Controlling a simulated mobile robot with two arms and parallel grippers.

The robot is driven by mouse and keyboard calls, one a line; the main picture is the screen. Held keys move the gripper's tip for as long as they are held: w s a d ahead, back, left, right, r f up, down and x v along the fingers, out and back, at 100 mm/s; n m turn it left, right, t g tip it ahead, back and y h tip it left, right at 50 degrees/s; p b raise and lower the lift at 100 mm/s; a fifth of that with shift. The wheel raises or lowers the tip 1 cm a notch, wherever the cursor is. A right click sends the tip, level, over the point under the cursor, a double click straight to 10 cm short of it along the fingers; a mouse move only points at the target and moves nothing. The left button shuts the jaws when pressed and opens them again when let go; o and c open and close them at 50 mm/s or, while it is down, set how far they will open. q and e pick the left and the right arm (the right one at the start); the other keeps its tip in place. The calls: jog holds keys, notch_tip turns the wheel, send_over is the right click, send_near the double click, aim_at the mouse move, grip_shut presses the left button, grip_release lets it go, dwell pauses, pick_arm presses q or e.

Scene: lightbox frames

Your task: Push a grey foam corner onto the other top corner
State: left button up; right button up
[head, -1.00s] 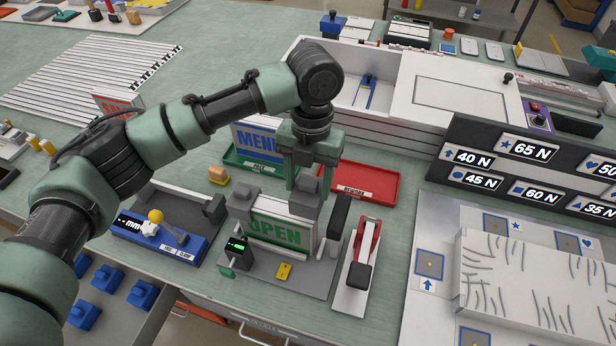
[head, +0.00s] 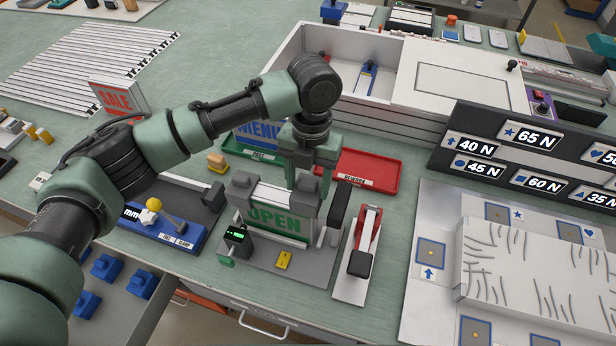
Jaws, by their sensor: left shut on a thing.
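The green and white OPEN sign (head: 278,222) stands upright in a grey fixture (head: 262,258). A grey foam corner (head: 242,185) sits on its top left corner. My left gripper (head: 308,183) points down at the sign's top right corner and is shut on another grey foam corner (head: 308,203). That piece is at the top right corner, but the fingers partly hide it and I cannot tell how fully it is seated. My right gripper is not in view.
A red tray (head: 385,173) and a green tray (head: 232,148) lie behind the sign. A red and white lever tool (head: 360,255) stands right of the fixture, a blue tool (head: 165,235) left. A dark block (head: 340,203) stands close right of the gripper.

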pick_arm(q)
jog(key=shift+f+b, duration=0.85)
jog(key=shift+f, duration=1.6)
jog(key=shift+f, duration=0.15)
jog(key=o, duration=1.4)
jog(key=shift+a, duration=0.1)
jog(key=r+b, duration=0.1)
jog(key=r, duration=0.1)
jog(key=r+b, duration=0.1)
jog(key=r, duration=0.1)
jog(key=w+r+b, duration=0.1)
jog(key=r, duration=0.1)
jog(key=shift+d+r, duration=0.25)
jog(key=shift+r, duration=0.1)
jog(key=shift+a+r, duration=0.1)
jog(key=shift+r, duration=0.45)
